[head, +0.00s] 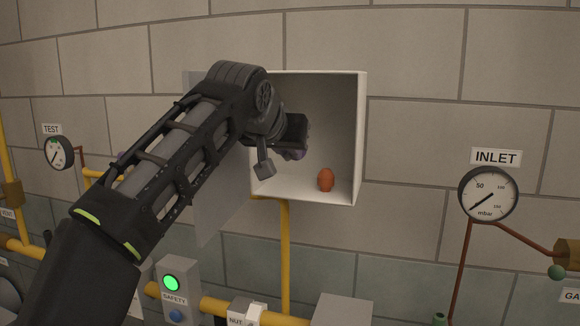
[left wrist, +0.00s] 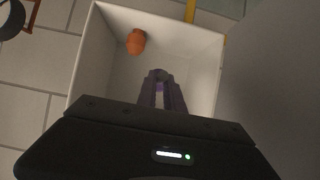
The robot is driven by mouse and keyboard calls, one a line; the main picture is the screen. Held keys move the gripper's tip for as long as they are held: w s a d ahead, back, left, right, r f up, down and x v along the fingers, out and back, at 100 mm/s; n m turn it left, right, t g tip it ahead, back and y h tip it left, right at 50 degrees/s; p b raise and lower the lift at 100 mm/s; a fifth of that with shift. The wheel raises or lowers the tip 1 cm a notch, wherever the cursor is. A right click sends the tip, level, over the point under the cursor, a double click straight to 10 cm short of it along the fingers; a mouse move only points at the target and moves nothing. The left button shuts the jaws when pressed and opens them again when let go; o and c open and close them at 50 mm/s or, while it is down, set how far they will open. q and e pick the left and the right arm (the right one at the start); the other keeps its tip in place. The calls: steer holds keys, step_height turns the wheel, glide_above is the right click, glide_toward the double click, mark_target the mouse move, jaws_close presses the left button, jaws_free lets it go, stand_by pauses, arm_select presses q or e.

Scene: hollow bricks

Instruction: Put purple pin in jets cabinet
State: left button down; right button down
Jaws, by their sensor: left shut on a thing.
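The white cabinet (head: 361,140) is open on the wall, with its door (head: 215,215) swung out to the left behind my arm. No label on it can be read. My left gripper (head: 297,150) is at the cabinet's opening, above its floor. It is shut on a purple pin (head: 294,155), which is mostly hidden by the gripper in the head view. The left wrist view shows the purple pin (left wrist: 160,92) pointing into the cabinet (left wrist: 90,65). My right gripper is not in view.
An orange-red piece (head: 326,180) stands on the cabinet floor to the right; it also shows in the left wrist view (left wrist: 136,41). The rest of the visible cabinet floor is clear. Yellow pipes (head: 285,250), a safety box (head: 178,290) and an INLET gauge (head: 488,194) are nearby.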

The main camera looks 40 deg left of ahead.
mark_target(290, 193)
arm_select(q)
steer(key=w+a+f, duration=0.2)
steer(key=w, duration=0.1)
steer(key=shift+w+a+f+p, duration=0.2)
steer(key=shift+a+f+p, duration=0.05)
steer(key=shift+a+p, duration=0.05)
steer(key=shift+s+f, duration=0.1)
steer(key=shift+f, duration=0.35)
steer(key=shift+f, duration=0.15)
steer(key=shift+d+f, duration=0.1)
steer(key=shift+f, duration=0.85)
steer(key=shift+w+f+p, duration=0.2)
steer(key=shift+f+p, duration=0.25)
steer(key=shift+f, duration=0.45)
steer(key=c, duration=1.5)
jaws_free()
